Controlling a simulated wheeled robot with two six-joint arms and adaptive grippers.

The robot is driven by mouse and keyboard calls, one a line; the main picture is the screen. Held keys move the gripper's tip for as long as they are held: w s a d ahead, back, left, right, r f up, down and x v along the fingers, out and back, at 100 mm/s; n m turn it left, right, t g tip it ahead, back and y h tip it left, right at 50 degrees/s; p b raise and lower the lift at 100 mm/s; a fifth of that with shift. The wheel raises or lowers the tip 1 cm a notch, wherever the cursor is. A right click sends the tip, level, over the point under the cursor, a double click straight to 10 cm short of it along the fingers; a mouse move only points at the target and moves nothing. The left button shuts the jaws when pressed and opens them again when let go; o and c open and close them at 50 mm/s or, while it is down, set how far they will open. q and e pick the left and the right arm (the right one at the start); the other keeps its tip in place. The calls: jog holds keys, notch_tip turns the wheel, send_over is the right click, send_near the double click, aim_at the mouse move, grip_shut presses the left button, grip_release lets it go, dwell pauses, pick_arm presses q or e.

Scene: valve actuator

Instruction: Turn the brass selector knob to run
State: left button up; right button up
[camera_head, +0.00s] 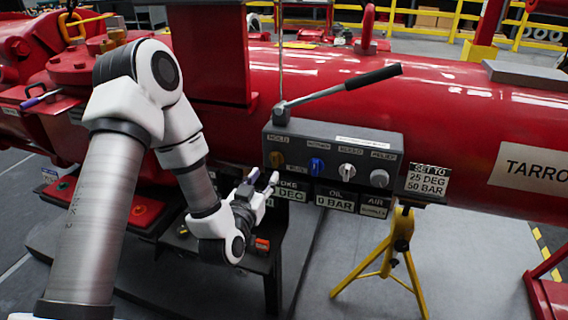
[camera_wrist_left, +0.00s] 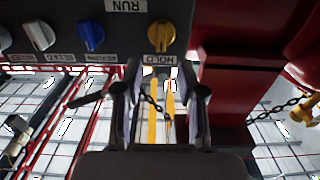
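The brass selector knob (camera_head: 277,159) is at the left end of the grey control box (camera_head: 334,142) in the head view. In the left wrist view the brass knob (camera_wrist_left: 161,36) shows upside down, with the HOLD label (camera_wrist_left: 160,60) beside it and the RUN label (camera_wrist_left: 125,6) off to its upper left. My left gripper (camera_head: 264,181) is just below and left of the knob, apart from it. In the left wrist view my left gripper (camera_wrist_left: 158,68) has its fingers spread and empty, roughly lined up with the knob. My right gripper is in no view.
A blue knob (camera_head: 316,165), a white knob (camera_head: 347,169) and a grey knob (camera_head: 379,178) sit to the right on the box. A black-handled lever (camera_head: 345,86) rises above it. A red upright (camera_wrist_left: 240,75) stands close beside the gripper. A yellow stand (camera_head: 395,250) is below.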

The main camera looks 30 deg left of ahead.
aim_at(274, 159)
pick_arm(q)
jog(key=p+x, duration=0.1)
jog(key=x, duration=0.5)
jog(key=shift+w+r, duration=0.1)
jog(key=shift+w, duration=0.25)
jog(key=shift+w+a, duration=0.2)
jog(key=shift+w, duration=0.05)
grip_shut()
